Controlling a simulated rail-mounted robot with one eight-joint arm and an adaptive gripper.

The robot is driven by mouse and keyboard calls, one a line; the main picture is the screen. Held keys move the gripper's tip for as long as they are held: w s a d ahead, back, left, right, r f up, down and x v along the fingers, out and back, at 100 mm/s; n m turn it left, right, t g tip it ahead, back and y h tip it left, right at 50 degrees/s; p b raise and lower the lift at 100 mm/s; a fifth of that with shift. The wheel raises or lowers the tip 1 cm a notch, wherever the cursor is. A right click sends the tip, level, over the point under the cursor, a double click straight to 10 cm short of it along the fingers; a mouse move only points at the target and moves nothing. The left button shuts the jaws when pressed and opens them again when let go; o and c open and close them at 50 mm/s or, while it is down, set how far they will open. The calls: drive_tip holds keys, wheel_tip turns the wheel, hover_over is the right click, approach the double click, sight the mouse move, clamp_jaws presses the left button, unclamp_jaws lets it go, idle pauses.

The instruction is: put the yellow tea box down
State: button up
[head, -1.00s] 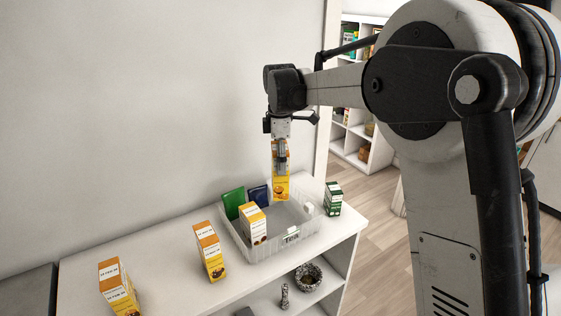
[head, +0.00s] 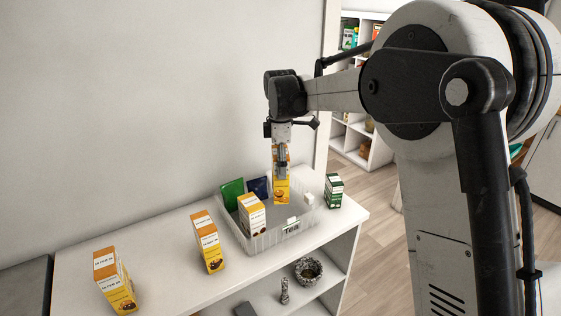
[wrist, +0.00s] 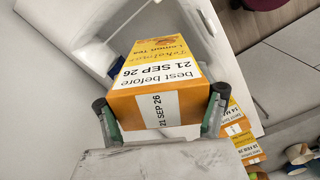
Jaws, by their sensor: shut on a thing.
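My gripper (head: 282,172) points down and is shut on a yellow tea box (head: 281,190), held upright over the right back part of the white basket (head: 262,243). In the wrist view, the yellow tea box (wrist: 165,80) sits between the two fingertips (wrist: 160,112), its printed "best before 21 SEP 26" face showing. I cannot tell whether its bottom touches the basket floor. Another yellow-orange box (head: 252,216) stands in the basket's front left, with a green packet (head: 232,193) and a dark blue packet (head: 257,187) behind it.
Two more yellow-orange boxes (head: 208,243) (head: 116,281) stand on the white shelf top left of the basket. A green and white box (head: 333,190) stands right of the basket. A small white block (head: 309,199) is at the basket's right side. A wall rises behind.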

drive_tip(key=shift+f+b, duration=2.8)
drive_tip(key=shift+f, duration=1.9)
drive_tip(key=shift+f+b, duration=0.3)
drive_tip(key=shift+b, duration=0.1)
drive_tip(key=shift+f+b, duration=0.3)
drive_tip(key=shift+f, duration=0.15)
drive_tip(key=o, duration=1.3)
drive_tip(key=shift+o, duration=0.2)
drive_tip(key=shift+r, duration=0.1)
